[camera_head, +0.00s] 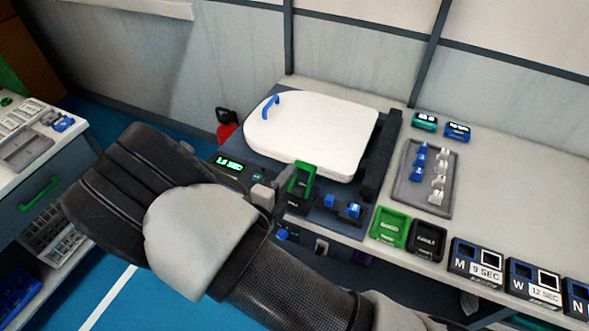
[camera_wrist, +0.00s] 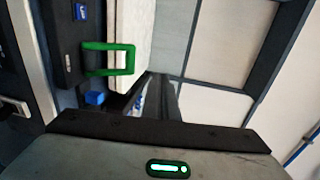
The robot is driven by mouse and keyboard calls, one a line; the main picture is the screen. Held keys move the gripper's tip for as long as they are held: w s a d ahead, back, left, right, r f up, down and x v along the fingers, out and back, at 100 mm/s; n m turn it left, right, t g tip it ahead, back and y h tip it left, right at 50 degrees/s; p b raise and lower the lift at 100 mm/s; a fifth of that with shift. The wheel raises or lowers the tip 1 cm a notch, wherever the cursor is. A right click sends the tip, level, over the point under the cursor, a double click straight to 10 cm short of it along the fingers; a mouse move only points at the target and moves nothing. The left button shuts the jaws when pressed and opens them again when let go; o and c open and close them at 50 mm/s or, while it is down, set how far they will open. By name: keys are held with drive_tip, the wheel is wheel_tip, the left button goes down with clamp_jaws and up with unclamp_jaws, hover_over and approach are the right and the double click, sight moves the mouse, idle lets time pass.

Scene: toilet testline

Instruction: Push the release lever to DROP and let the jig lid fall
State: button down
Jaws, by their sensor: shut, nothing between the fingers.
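The jig lid (camera_head: 312,135) is a white rounded panel over the dark jig base (camera_head: 228,183), with a blue handle (camera_head: 270,105) at its far left. It looks low and nearly flat; I cannot tell whether it rests fully on the jig. A green frame-shaped release lever (camera_head: 302,180) stands at the jig's front edge and also shows in the wrist view (camera_wrist: 131,59). Its label is not readable. My gripper (camera_head: 272,190) is shut and empty, just left of the lever; contact between them cannot be told. The fingertips are not clear in the wrist view.
A green display (camera_head: 230,163) is on the jig's left front. Blue parts (camera_head: 352,210) sit right of the lever. A grey tray (camera_head: 425,178) with small parts, green (camera_head: 390,229) and black (camera_head: 427,241) bins, and labelled timer boxes (camera_head: 476,263) stand to the right.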

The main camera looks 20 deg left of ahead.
drive_tip(key=shift+s+a+r, duration=0.1)
drive_tip(key=shift+s+r, duration=0.55)
drive_tip(key=shift+s, duration=0.25)
drive_tip(key=shift+s+a+r, duration=0.1)
drive_tip(key=shift+s+r, duration=0.5)
drive_tip(key=shift+s, duration=0.3)
drive_tip(key=w+d+r+m+g+h, duration=0.1)
drive_tip(key=d+r+m+g+h, duration=0.4)
drive_tip(key=d+m, duration=0.7)
drive_tip(key=w+d+r+m+g+h, duration=0.15)
drive_tip(key=d+r+m+g, duration=0.45)
drive_tip(key=d+m, duration=0.6)
drive_tip(key=s+d+r+m+y, duration=0.4)
drive_tip(key=s+d+r+m, duration=0.1)
drive_tip(key=m, duration=0.9)
drive_tip(key=s+d+r+m+y, duration=0.4)
drive_tip(key=s+r+m, duration=0.4)
drive_tip(key=m, duration=0.7)
drive_tip(key=shift+d+r, duration=0.5)
drive_tip(key=shift+w, duration=0.2)
